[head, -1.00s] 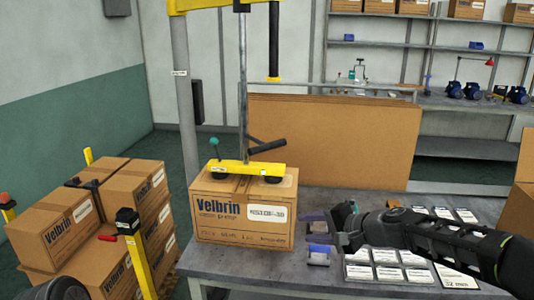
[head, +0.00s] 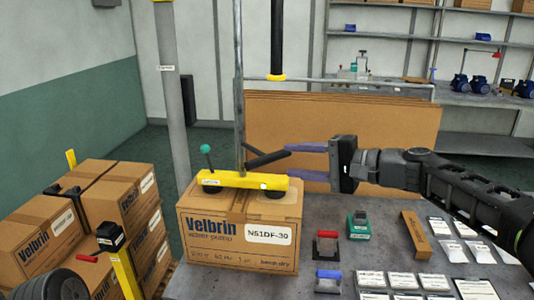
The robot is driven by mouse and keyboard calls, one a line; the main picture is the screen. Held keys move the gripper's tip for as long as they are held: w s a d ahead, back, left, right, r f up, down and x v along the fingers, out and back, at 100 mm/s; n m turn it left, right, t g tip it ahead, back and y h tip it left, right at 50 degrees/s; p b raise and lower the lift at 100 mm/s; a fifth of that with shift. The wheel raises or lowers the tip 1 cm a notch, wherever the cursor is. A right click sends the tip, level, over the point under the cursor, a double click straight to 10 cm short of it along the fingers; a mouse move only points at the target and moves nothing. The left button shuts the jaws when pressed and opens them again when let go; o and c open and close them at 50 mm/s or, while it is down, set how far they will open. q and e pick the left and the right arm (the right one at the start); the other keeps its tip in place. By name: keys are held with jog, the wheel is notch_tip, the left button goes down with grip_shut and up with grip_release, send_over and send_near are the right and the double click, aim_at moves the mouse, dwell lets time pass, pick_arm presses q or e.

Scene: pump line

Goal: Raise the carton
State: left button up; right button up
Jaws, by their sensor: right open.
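The brown Velbrin carton (head: 240,233) sits upright on the grey table. A yellow lifter bar (head: 228,180) with dark suction cups lies across its top. The bar carries a green-knobbed lever (head: 206,155) and a black handle (head: 266,158) that slants up to the right. My right gripper (head: 291,161) is open, with its two purple fingers pointing left at the handle's outer end. I cannot tell whether the handle's end lies between the fingers.
Stacked cartons (head: 120,190) stand at left beside yellow posts (head: 126,275). Flat cardboard sheets (head: 390,125) stand behind the table (head: 330,215). Labels (head: 401,281), a green device (head: 359,225) and red and blue-topped holders lie right of the carton. A grey column (head: 173,90) rises behind.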

aim_at(272, 158)
jog(key=shift+a, duration=0.25)
jog(key=p+x, duration=0.2)
jog(key=x, duration=0.4)
jog(key=shift+w+a, duration=0.1)
jog(key=shift+a, duration=0.1)
jog(key=shift+w+a+f, duration=0.15)
jog(key=shift+w+a, duration=0.05)
jog(key=shift+a, duration=0.05)
jog(key=shift+c, duration=0.4)
grip_shut()
dwell(0.7)
